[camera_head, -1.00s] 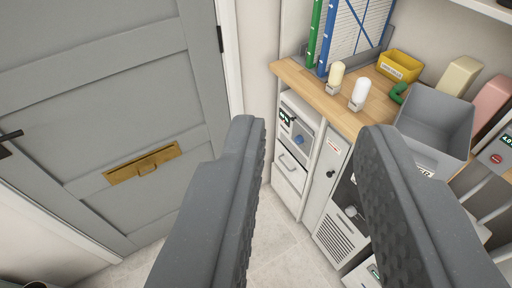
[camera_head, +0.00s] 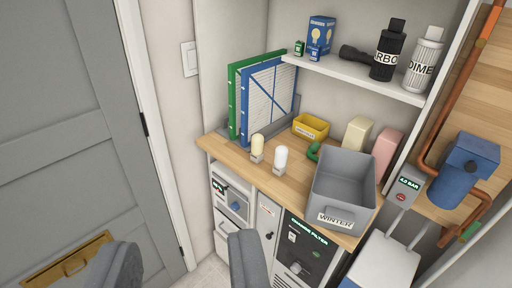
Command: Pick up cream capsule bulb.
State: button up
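The cream capsule bulb (camera_head: 257,145) stands upright in a small grey holder near the front left of the wooden counter. A white bulb (camera_head: 281,157) in a similar holder stands just to its right. My gripper (camera_head: 185,262) shows at the bottom of the view, its two dark fingers spread wide apart with nothing between them. It is in front of and below the counter, well apart from the cream bulb.
Green and blue binders (camera_head: 262,92) stand behind the bulbs. A grey bin (camera_head: 345,177) marked WINTER, a yellow tray (camera_head: 311,127) and a green curved piece (camera_head: 314,152) sit to the right. A shelf (camera_head: 350,76) with bottles hangs above. A grey door (camera_head: 60,130) is at left.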

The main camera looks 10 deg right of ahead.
aim_at(257, 156)
jog(key=u, duration=0.3)
jog(key=i, duration=1.35)
jog(key=z, duration=0.3)
